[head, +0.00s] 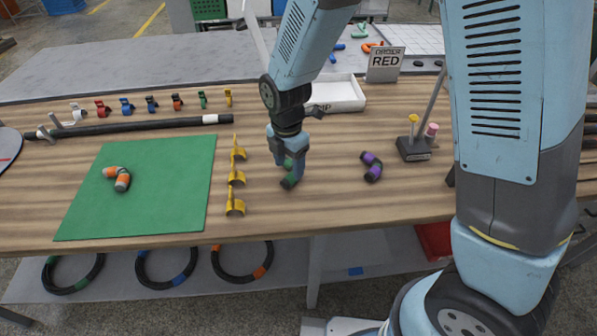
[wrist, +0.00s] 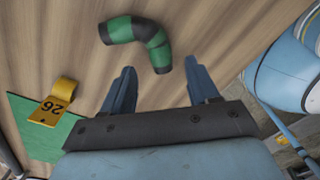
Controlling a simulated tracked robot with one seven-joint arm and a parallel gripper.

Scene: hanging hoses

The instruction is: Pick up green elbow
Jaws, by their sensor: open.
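The green elbow (head: 289,182) is a short bent hose piece with black ends, lying on the wooden table right of the yellow clips. In the wrist view the green elbow (wrist: 150,38) lies just beyond the fingertips, its lower black end nearest the gap. My gripper (head: 290,160) points down over the elbow and hides part of it in the head view. In the wrist view my gripper (wrist: 157,75) has its two blue fingers spread apart with nothing between them.
An orange elbow (head: 118,179) lies on the green mat (head: 165,205) at the left. A purple elbow (head: 371,166) lies to the right. Several yellow clips (head: 236,177) stand between mat and gripper.

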